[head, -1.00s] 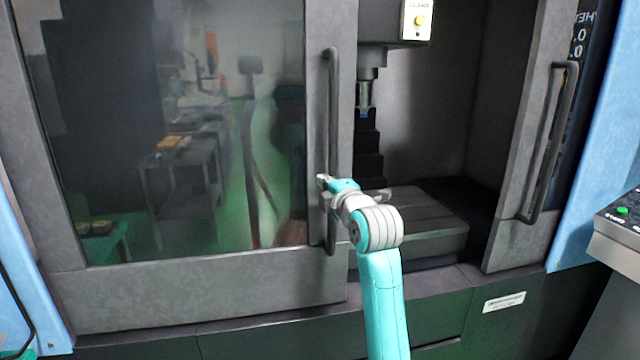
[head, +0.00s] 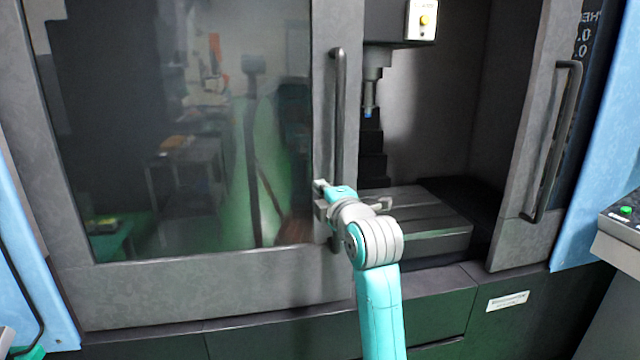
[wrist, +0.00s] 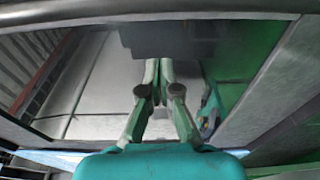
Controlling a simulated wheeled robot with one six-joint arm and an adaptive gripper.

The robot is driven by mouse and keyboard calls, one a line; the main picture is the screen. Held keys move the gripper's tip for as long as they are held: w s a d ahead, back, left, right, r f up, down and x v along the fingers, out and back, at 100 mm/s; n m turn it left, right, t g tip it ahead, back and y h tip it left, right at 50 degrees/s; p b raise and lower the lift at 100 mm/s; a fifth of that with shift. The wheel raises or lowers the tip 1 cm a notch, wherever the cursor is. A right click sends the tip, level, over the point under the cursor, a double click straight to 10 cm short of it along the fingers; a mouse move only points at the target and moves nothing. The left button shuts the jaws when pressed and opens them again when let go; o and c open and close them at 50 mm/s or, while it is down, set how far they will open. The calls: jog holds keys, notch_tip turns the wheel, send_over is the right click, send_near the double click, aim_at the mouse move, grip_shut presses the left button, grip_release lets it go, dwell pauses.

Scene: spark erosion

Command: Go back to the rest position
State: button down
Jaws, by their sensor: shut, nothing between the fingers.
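My gripper (head: 322,194) is at the end of my turquoise arm, in front of the left door's frame and close to the vertical door handle (head: 338,120). I cannot tell whether it touches the handle. In the wrist view my gripper (wrist: 160,65) has its two fingers together with nothing between them. A dark bar crosses the top of the wrist view.
The left door (head: 190,285) has a large reflective window. The right door (head: 525,190) has its own handle (head: 555,140). Between them the machine is open, showing a spindle (head: 372,80) above a slotted table (head: 430,208). A control panel (head: 622,225) stands at right.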

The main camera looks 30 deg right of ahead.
jog(key=v, duration=0.5)
jog(key=s+a+f+m+y, duration=0.1)
jog(key=s+a+f+m, duration=0.15)
jog(key=f, duration=0.75)
jog(key=s+a+f+m, duration=0.2)
jog(key=s+a+f, duration=0.1)
jog(key=f, duration=0.6)
jog(key=s+a+f+m+g, duration=0.1)
jog(key=s+a+f+m, duration=0.35)
jog(key=s+f, duration=0.8)
jog(key=s+a+f+m+y, duration=0.1)
jog(key=s+a+m, duration=0.1)
jog(key=s, duration=0.8)
jog(key=s+a+f+m+g+y, duration=0.1)
jog(key=s+a+f+m, duration=0.1)
jog(key=s, duration=0.8)
jog(key=s+a+f+m, duration=0.1)
jog(key=s+a+m, duration=0.1)
jog(key=s, duration=0.9)
jog(key=shift+a+f+m+g+y, duration=0.3)
jog(key=shift+a+f+g+y, duration=0.1)
jog(key=shift+a, duration=0.15)
